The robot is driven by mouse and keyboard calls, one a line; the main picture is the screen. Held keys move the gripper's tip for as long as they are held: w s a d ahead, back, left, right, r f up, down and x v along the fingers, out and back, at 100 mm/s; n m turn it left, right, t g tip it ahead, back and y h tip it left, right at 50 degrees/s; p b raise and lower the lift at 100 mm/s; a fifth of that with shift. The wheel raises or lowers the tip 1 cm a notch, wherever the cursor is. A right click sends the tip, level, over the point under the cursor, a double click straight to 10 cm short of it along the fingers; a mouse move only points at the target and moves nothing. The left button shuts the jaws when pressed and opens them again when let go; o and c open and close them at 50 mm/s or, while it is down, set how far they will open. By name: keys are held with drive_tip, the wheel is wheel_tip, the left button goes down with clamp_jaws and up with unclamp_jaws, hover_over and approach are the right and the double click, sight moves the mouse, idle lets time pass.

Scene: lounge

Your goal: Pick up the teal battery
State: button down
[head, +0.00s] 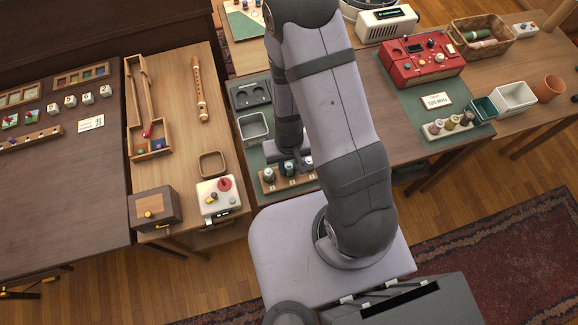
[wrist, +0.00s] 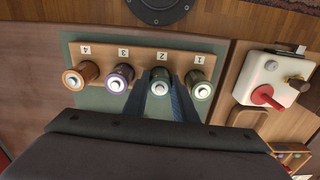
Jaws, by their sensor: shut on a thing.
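The teal battery (wrist: 160,80) stands upright at the slot labelled 2 of a wooden holder (wrist: 140,52). My gripper (wrist: 160,98) is shut on it, with one dark finger on each side, and the battery is still at its slot. An orange-brown battery (wrist: 78,76) stands at label 4, a purple-ringed battery (wrist: 120,78) at label 3, and a green-ringed battery (wrist: 201,88) at label 1. In the head view the holder (head: 278,188) is partly hidden by my arm.
A metal tray (head: 254,127) lies behind the holder on the green mat. A white box with a red knob (head: 219,194) and a small wooden tray (head: 212,164) stand to the left. A red device (head: 422,62) stands at the back right.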

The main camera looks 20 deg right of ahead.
sight(292, 166)
drive_tip(key=shift+r, duration=0.1)
wheel_tip(292, 166, up, 10)
drive_tip(key=p, duration=1)
